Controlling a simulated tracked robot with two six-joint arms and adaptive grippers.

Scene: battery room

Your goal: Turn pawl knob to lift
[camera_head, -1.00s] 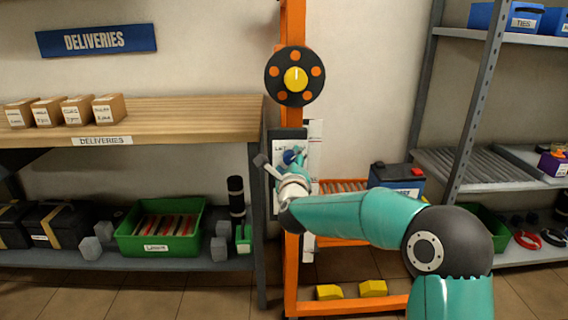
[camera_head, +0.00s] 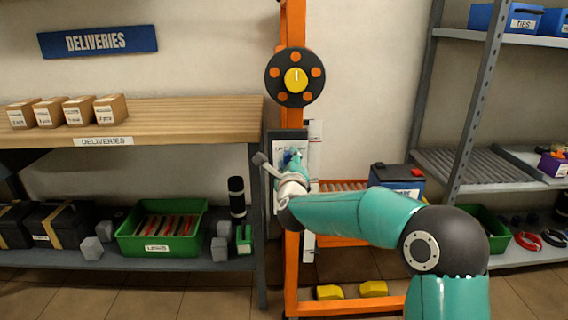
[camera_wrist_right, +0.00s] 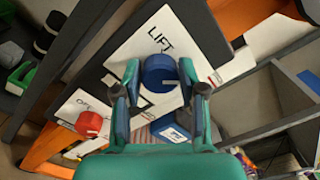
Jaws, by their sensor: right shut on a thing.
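The blue pawl knob (camera_wrist_right: 160,73) sits on a white plate marked LIFT (camera_wrist_right: 162,36) in the right wrist view. It has a pale pointer mark. My right gripper (camera_wrist_right: 160,82) is shut on this knob, one finger on each side. In the head view my right gripper (camera_head: 291,160) is at the panel (camera_head: 273,146) on the orange post, and it largely hides the knob. My left gripper is not in view.
A black disc with a yellow hub (camera_head: 295,77) is on the orange post above the panel. A wooden-topped bench (camera_head: 190,118) stands left, a grey shelf rack (camera_head: 470,160) right. A dark blue battery (camera_head: 397,181) is just behind my right arm.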

